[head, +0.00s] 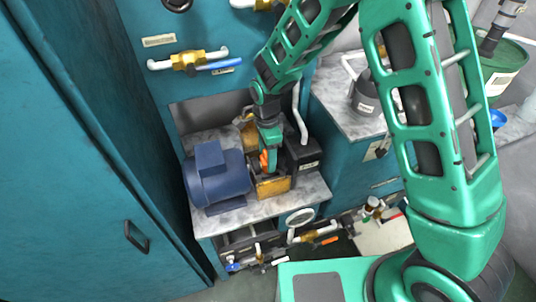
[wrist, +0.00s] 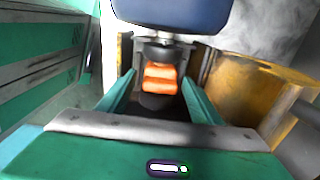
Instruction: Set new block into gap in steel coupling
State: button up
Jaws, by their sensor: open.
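My gripper (head: 269,160) reaches down between the blue motor and the black box on the bench. In the wrist view my gripper (wrist: 160,80) is open, with one green finger on each side of an orange block (wrist: 160,86). The fingers look apart from the block. The block has lighter ridges and sits against the grey steel coupling (wrist: 158,54), with a dark round part on its near side. I cannot tell how deep it sits in the coupling's gap. In the head view a bit of orange (head: 263,158) shows beside the gripper; the coupling is mostly hidden there.
The blue motor (head: 214,172) stands left of the gripper. A black box (head: 302,155) is close on the right. A yellow bracket (head: 272,187) stands in front, and a yellow part (wrist: 245,95) is close to the right finger. The bench's front edge (head: 255,216) is bare.

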notch_tip(320, 180, up, 12)
dwell(0.5)
dwell(0.4)
